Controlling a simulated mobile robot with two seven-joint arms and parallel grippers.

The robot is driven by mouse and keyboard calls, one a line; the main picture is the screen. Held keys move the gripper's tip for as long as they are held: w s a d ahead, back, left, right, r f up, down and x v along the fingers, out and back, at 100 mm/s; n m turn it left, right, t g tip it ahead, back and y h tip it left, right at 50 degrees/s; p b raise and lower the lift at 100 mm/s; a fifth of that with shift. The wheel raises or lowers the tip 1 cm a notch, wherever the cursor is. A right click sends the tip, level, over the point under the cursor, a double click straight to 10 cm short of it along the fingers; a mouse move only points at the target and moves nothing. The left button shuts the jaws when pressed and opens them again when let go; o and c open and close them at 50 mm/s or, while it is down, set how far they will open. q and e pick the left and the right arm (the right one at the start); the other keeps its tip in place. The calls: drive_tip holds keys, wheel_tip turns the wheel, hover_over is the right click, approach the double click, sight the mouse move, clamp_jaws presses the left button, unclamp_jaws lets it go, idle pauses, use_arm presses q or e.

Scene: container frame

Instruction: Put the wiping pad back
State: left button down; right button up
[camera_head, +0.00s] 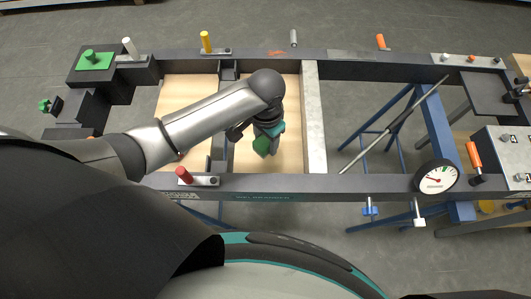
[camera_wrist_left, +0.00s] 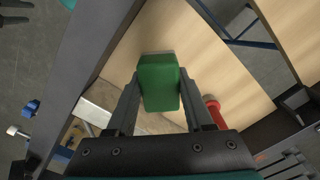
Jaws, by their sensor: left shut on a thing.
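The wiping pad is a green block with a grey strip along one end. It shows between the fingers of my left gripper (camera_wrist_left: 158,104) in the left wrist view, as the green pad (camera_wrist_left: 158,80). My left gripper (camera_head: 266,140) is shut on the pad, which also shows below it in the head view (camera_head: 261,147). The gripper hangs over the light wooden panel (camera_head: 288,112) inside the dark frame. I cannot tell whether the pad touches the panel. My right gripper is not in view.
The frame (camera_head: 300,182) has raised edges around the panel. A red-handled clamp (camera_head: 185,176) sits on its near rail, and a yellow one (camera_head: 206,42) on the far rail. A green plate with a knob (camera_head: 95,61) is at the far left corner. A gauge (camera_head: 436,176) is at right.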

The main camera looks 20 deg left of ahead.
sight(266, 139)
use_arm(q)
wheel_tip(266, 139, down, 6)
drive_tip(key=shift+f+b, duration=0.25)
drive_tip(key=shift+b, duration=0.75)
drive_tip(key=shift+f, duration=0.1)
drive_tip(key=shift+f, duration=0.1)
drive_tip(key=shift+c, duration=1.4)
unclamp_jaws()
wheel_tip(266, 139, up, 12)
drive_tip(key=p, duration=0.4)
